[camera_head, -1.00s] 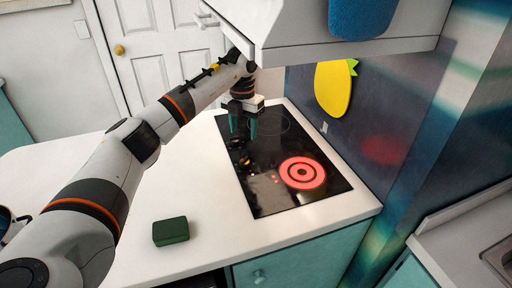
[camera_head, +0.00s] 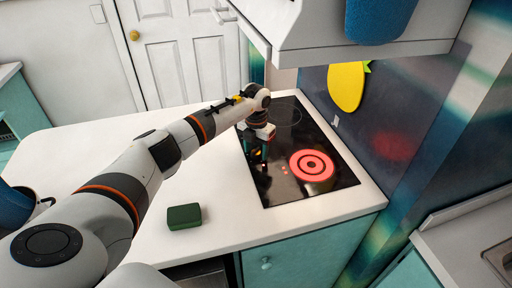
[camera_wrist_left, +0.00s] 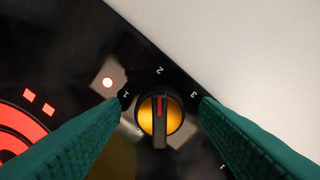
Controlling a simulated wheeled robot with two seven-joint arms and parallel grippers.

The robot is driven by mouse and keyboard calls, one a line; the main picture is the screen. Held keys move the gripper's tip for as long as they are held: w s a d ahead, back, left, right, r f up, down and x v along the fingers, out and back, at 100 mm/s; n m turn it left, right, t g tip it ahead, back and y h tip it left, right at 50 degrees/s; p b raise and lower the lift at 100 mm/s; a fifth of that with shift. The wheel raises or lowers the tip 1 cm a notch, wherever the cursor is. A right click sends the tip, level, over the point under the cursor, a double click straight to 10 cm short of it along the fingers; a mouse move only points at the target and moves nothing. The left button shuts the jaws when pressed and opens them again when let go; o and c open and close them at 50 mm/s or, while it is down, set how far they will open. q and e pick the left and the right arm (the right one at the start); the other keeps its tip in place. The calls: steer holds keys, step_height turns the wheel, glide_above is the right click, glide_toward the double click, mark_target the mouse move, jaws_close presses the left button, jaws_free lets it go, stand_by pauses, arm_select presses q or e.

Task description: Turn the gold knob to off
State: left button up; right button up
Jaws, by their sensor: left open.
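The gold knob (camera_wrist_left: 150,120) is on the black hob (camera_wrist_left: 60,50) in the left wrist view. Its dark bar has a red mark at the top that points towards the printed 2; a 1 and a 3 are printed to either side. My left gripper (camera_wrist_left: 160,108) is open, with a green finger on each side of the knob. I cannot tell whether the fingers touch it. In the head view my left gripper (camera_head: 257,158) points down over the hob's left edge and largely hides the knob. My right gripper is not in view.
A burner (camera_head: 312,165) glows red on the hob, right of the gripper. Another printed 1 shows near the lower right of the wrist view. A green block (camera_head: 184,217) lies on the white counter (camera_head: 225,225). A range hood (camera_head: 345,40) overhangs the hob.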

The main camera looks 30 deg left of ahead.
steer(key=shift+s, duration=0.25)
arm_select(q)
steer(key=shift+c, duration=1.1)
steer(key=c, duration=0.8)
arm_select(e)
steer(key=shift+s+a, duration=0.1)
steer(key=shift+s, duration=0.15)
